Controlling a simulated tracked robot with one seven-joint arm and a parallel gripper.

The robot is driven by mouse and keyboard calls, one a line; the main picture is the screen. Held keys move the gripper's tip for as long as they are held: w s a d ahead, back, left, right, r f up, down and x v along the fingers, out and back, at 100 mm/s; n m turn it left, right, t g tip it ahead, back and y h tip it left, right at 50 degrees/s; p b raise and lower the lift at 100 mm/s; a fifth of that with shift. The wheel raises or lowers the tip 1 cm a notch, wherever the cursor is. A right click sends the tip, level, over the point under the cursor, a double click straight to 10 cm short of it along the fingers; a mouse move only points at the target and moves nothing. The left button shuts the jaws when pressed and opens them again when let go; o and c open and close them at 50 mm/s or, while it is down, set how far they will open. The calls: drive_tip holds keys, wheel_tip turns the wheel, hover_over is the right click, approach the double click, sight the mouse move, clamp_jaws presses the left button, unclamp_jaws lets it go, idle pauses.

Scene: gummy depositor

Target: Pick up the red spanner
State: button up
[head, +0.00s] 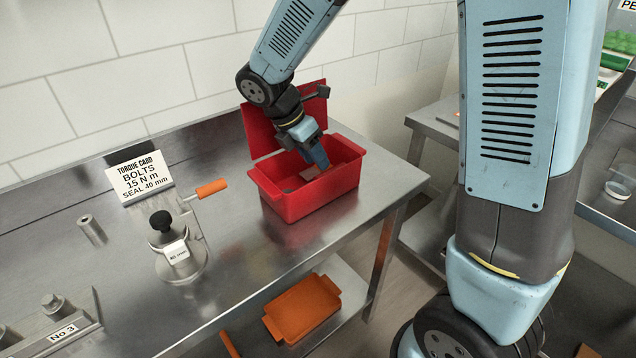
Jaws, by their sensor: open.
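A red toolbox (318,199) with its lid raised stands on the steel bench. My gripper (318,166) reaches down into the open toolbox from above, with its fingertips below the rim level. Its jaws are open. A small reddish-brown piece (310,172) shows inside the box beside the fingers; I cannot tell whether it is the spanner. The toolbox walls and my gripper hide most of the box floor. No red spanner can be made out for certain.
A torque card (140,178) stands at the bench's back left. A metal device with an orange handle (212,188) stands left of the toolbox. An orange tray (302,308) lies on the lower shelf. The tiled wall rises behind the bench.

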drive_tip(key=shift+s+x, duration=0.15)
drive_tip(key=shift+x, duration=1.2)
drive_tip(key=shift+s+x, duration=0.15)
drive_tip(key=shift+x, duration=1.25)
drive_tip(key=shift+a, duration=0.1)
clamp_jaws()
